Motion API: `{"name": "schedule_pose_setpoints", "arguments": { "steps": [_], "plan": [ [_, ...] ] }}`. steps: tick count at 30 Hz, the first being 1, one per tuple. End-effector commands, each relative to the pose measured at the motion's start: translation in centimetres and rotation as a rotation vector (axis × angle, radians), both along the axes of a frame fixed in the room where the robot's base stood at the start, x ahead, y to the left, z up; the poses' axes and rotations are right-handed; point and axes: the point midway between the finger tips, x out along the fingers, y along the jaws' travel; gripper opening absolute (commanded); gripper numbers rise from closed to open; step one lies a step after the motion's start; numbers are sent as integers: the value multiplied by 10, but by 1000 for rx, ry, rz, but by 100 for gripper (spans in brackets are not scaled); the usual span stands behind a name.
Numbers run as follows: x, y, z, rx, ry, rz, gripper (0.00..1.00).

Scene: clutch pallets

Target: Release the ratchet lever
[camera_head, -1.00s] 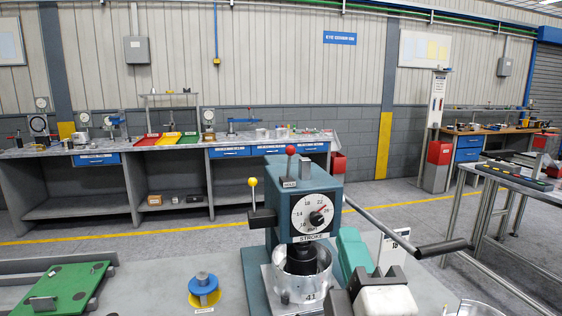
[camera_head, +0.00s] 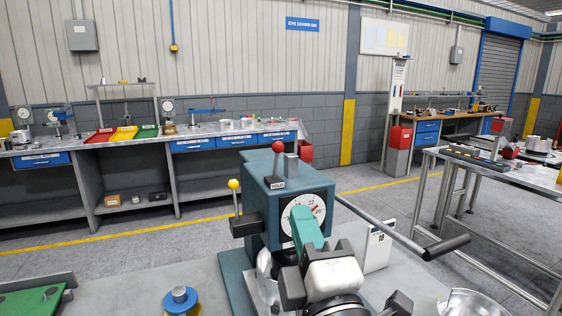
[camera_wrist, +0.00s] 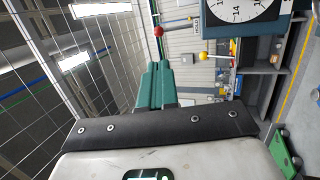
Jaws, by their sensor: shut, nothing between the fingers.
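The teal press (camera_head: 262,212) stands on the bench in front of me. On its top is a short lever with a red knob (camera_head: 278,147) and a plate marked HOLD. A lever with a yellow knob (camera_head: 234,185) stands on its left side. A long bar with a black grip (camera_head: 446,246) slopes out to the right. I cannot tell which is the ratchet lever. My gripper (camera_head: 301,212), teal-fingered, is shut and empty. It covers part of the dial (camera_head: 318,207), below and right of the red knob. The wrist view shows the shut fingers (camera_wrist: 158,66), apart from the red knob (camera_wrist: 159,31) and yellow knob (camera_wrist: 203,56).
A blue and yellow spool-like part (camera_head: 181,298) and a green plate (camera_head: 30,302) lie on the bench at left. A white card (camera_head: 379,248) stands right of the press. A metal bowl (camera_head: 470,304) is at the bottom right. Another table (camera_head: 500,172) stands beyond at right.

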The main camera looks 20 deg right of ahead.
Motion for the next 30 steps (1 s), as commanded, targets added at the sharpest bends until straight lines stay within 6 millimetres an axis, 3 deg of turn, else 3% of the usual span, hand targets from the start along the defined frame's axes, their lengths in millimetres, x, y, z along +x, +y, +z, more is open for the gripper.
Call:
{"name": "schedule_pose_setpoints", "arguments": {
  "steps": [19,24,30],
  "plan": [
    [104,-18,40,-1,-1,-3,0],
    [120,-21,45,-1,-1,-1,0],
    [127,-22,46,-1,0,-1,0]
  ]
}}
